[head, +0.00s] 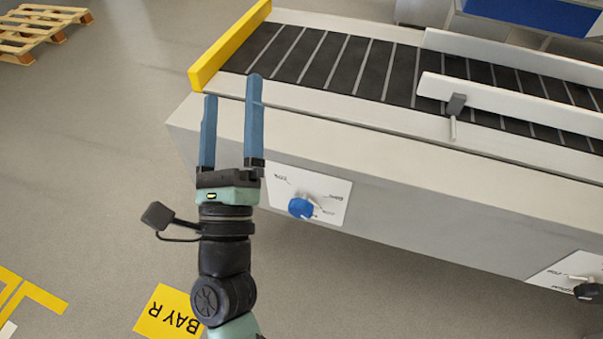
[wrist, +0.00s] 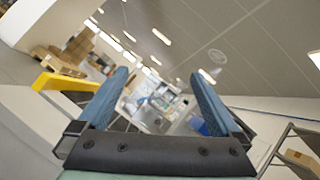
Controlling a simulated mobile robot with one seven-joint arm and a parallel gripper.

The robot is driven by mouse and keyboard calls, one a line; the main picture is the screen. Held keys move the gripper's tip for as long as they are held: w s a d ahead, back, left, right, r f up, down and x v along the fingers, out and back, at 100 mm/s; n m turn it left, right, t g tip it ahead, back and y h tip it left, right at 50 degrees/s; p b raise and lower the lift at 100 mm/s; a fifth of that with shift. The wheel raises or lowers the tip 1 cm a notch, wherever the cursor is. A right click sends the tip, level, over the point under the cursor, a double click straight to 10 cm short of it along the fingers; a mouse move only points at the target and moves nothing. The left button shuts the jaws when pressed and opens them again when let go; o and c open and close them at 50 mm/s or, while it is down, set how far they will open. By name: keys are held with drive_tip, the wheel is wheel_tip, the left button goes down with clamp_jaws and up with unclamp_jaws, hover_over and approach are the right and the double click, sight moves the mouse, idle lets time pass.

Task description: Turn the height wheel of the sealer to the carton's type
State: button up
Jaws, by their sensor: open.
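A blue knob (head: 301,208) with a pale pointer sits on a white label plate (head: 330,188) on the side of the conveyor machine. The plate has several marks whose print is too small to read. A second, black knob (head: 588,293) sits on another plate at the lower right, cut by the picture edge. I cannot tell which knob is the height wheel. My gripper (head: 232,90) is open and empty, above and left of the blue knob, fingers pointing up the picture. Both blue fingers also show in the wrist view (wrist: 160,78). I cannot make out a carton on the belt.
The conveyor belt (head: 330,62) has a yellow end bar (head: 228,45) and white guide rails (head: 510,103) with a grey clamp (head: 455,106). A pallet (head: 38,30) lies far left. Floor left of the machine is clear, with a yellow BAY R sign (head: 168,312).

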wheel_tip(320, 180, down, 20)
drive_tip(key=s+d+m+g+h+b, duration=0.2)
drive_tip(key=m+g+h+b, duration=0.15)
drive_tip(key=m, duration=0.45)
drive_tip(key=m+g+h+b, duration=0.2)
drive_tip(key=m+g+b, duration=0.15)
drive_tip(key=m, duration=0.25)
approach(299, 214)
drive_tip(key=b+x, duration=0.2)
drive_tip(key=x, duration=0.9)
drive_tip(key=shift+w, duration=0.1)
drive_tip(key=c, duration=1.3)
drive_tip(key=shift+n, duration=0.3)
